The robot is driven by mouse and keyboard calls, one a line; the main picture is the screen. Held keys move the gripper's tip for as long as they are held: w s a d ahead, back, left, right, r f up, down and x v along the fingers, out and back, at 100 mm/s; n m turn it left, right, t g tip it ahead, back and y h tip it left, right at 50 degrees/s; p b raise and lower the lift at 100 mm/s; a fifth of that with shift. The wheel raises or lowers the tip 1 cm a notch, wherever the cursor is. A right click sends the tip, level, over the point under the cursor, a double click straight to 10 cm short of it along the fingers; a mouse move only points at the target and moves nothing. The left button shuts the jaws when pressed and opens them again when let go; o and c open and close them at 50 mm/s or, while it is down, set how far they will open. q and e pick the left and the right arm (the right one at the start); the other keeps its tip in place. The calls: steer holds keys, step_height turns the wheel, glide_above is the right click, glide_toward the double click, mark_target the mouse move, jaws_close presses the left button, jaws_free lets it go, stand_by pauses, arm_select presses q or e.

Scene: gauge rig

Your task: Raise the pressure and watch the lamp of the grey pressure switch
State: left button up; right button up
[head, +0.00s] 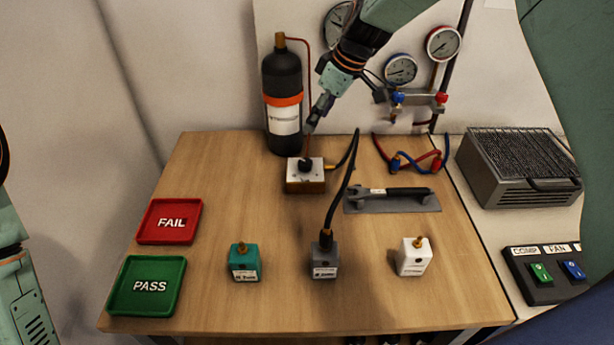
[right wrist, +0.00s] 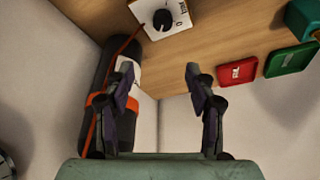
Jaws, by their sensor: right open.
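The grey pressure switch (head: 323,259) stands at the front middle of the table, with a black hose on its brass top fitting. A lit lamp on it cannot be made out. A white-topped box with a black knob (head: 305,165) stands behind it, below my right gripper (head: 312,123). The knob also shows in the right wrist view (right wrist: 162,19). My right gripper (right wrist: 160,76) is open and empty, its fingertips apart and short of the knob. Only a part of my left arm shows at the left edge; its gripper is out of view.
A teal switch (head: 245,263) and a white switch (head: 413,257) flank the grey one. Red FAIL (head: 168,240) and green PASS (head: 147,308) trays lie left. A black cylinder (head: 282,85) stands behind the knob box. Gauges (head: 400,69) hang behind; a grey tool (head: 392,206) lies right.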

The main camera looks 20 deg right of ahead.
steer(key=b, duration=0.4)
glide_toward(306, 161)
steer(key=x, duration=0.1)
steer(key=b+x, duration=0.1)
steer(key=x, duration=0.3)
steer(key=shift+s+a+f, duration=0.2)
steer(key=shift+s+a, duration=0.05)
steer(key=shift+a, duration=0.05)
steer(key=x, duration=0.3)
steer(key=shift+w+d+f+b, duration=0.2)
steer(key=shift+w+f+b, duration=0.1)
steer(key=shift+w, duration=0.1)
steer(key=shift+s+a+r, duration=0.1)
steer(key=shift+s+r, duration=0.2)
steer(key=shift+s, duration=0.05)
steer(key=shift+w+f, duration=0.25)
steer(key=shift+w, duration=0.05)
steer(key=c, duration=0.4)
steer(key=shift+s+r, duration=0.1)
steer(key=c, duration=0.5)
steer(key=shift+c, duration=1.3)
